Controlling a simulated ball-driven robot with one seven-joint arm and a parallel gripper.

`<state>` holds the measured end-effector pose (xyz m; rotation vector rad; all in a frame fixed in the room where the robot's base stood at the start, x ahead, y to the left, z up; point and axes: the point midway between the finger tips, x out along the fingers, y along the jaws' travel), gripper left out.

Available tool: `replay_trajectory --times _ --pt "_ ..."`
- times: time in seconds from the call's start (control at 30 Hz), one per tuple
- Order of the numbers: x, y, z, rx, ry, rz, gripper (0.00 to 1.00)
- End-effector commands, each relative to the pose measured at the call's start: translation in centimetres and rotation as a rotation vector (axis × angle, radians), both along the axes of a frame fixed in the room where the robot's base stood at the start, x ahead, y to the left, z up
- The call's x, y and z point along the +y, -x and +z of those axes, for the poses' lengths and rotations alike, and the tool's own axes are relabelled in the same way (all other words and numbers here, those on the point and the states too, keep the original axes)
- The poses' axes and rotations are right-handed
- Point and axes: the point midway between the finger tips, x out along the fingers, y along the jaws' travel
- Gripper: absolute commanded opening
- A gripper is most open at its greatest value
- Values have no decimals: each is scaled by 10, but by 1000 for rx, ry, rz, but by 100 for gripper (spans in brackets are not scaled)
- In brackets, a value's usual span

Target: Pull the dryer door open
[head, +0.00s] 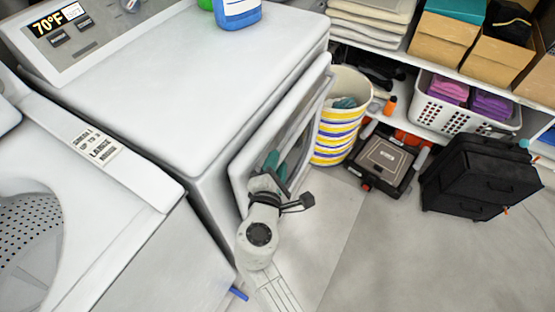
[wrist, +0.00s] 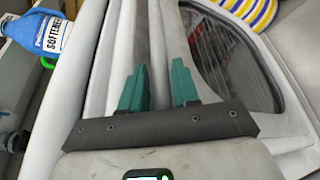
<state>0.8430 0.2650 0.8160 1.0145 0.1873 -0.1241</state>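The white dryer (head: 190,70) stands in the middle left of the head view. Its door (head: 238,168) stands slightly out from the dryer's front, ajar by a narrow angle. In the wrist view, the door's dark oval window (wrist: 232,62) is on the right and its pale frame runs up the middle.
A washer (head: 120,220) with an open lid stands on the left. A striped basket (head: 335,125) is close behind the door. Grey floor (head: 400,250) is clear at the lower right.

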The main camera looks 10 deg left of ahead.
Motion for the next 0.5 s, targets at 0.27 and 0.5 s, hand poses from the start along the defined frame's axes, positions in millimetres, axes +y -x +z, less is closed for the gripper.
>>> replay_trajectory --times 0.27,0.5 --pt "0 -17 -3 0 -1 0 30" --pt "0 -18 -4 0 -1 0 30"
